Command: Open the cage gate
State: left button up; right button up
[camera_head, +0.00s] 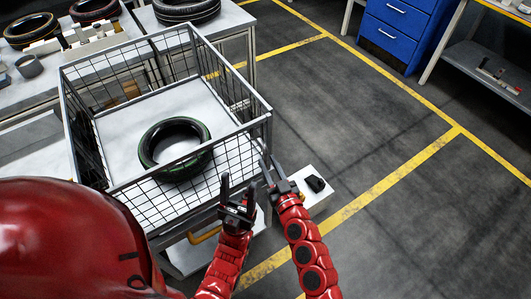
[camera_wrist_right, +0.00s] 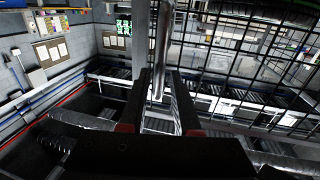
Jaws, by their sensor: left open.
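The wire cage (camera_head: 165,62) has a grey frame and black mesh sides, and stands upright on a table. A black tyre with a green edge line (camera_head: 150,135) lies flat inside it. The side panel nearest me stands in place; I cannot tell which panel is the gate. My left gripper (camera_head: 237,186) is open and empty just outside this near panel. My right gripper (camera_head: 268,165) is by the cage's near right corner, its fingers apart. In the right wrist view, a grey upright post (camera_wrist_right: 161,45) rises in line with the gap between the fingers; contact is unclear.
A white box-like surface with a black object (camera_head: 315,184) is right of my right gripper. Tables with more tyres (camera_head: 30,28) stand at the back left. A blue cabinet (camera_head: 398,30) is at the back right. The floor with yellow lines (camera_head: 390,180) is clear.

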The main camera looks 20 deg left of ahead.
aim_at(266, 158)
jog(key=shift+x, duration=1.65)
jog(key=shift+d, duration=0.1)
grip_shut()
